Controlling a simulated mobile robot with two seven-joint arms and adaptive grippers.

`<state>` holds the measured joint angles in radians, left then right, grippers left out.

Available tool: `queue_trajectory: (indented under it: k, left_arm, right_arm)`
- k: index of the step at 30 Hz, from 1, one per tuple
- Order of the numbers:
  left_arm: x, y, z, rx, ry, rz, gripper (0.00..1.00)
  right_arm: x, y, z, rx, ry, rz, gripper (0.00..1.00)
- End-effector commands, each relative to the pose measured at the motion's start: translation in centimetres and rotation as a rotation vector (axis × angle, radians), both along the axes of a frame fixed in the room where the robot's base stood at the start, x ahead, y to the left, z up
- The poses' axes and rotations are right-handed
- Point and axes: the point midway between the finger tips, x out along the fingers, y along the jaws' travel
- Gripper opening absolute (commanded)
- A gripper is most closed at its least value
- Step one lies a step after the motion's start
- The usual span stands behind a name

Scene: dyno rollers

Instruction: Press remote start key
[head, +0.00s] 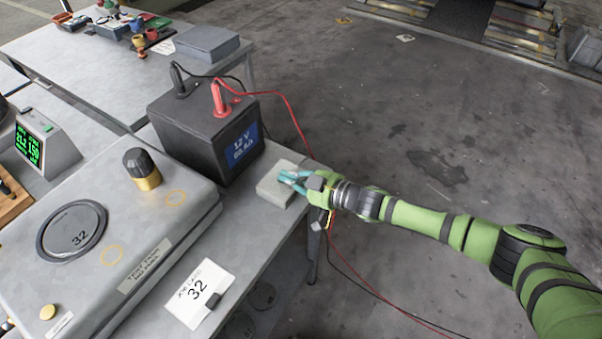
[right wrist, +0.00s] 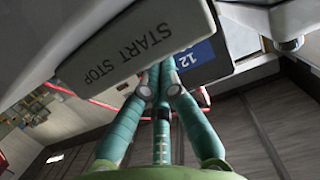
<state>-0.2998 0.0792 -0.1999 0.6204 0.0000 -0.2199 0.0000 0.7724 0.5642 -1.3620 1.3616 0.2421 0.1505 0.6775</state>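A small pale grey box (head: 272,190) sits at the right edge of the bench, beside the black battery. My right gripper (head: 287,178) is at the box's upper right side. In the right wrist view its teal fingers (right wrist: 160,72) come together at the tips, close to the box's edge, with nothing seen between them. Whether they touch the box cannot be told. My left gripper is not in view.
The black 12 V battery (head: 200,130) with red and black clamps stands behind the box. A red cable (head: 294,125) hangs off the bench near my right wrist. Open floor is right.

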Motion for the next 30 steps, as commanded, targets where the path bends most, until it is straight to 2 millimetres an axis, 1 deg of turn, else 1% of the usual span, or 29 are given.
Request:
queue_trajectory:
  k: [2,5,9,10,11,18,21,24,30]
  left_arm:
    - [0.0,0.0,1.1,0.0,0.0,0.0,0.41]
    - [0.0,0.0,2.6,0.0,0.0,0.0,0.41]
    - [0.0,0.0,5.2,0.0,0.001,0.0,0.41]
    - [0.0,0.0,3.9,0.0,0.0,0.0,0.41]
    - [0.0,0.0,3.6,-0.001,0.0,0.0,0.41]
    - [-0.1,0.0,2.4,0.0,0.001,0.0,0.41]
    - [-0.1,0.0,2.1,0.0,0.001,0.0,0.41]
    - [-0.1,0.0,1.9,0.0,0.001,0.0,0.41]
    - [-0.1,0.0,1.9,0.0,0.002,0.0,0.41]
  right_arm:
    - [-0.3,0.0,0.6,-0.006,0.008,-0.001,0.0]
    - [-0.3,0.1,2.3,-0.002,0.004,-0.002,0.0]
    - [-0.4,0.4,5.1,0.002,0.0,-0.004,0.0]
    - [-0.9,-0.6,3.9,-0.003,0.003,-0.007,0.0]
    - [-1.3,-1.2,3.9,-0.003,0.001,-0.007,0.0]
    - [-4.1,-5.1,5.2,-0.001,-0.003,-0.007,0.0]
    - [-5.0,-6.2,5.7,0.0,-0.002,-0.006,0.0]
    - [-5.6,-7.0,6.0,0.001,-0.002,-0.006,0.0]
    - [-6.0,-7.5,6.4,0.003,-0.003,-0.005,0.0]
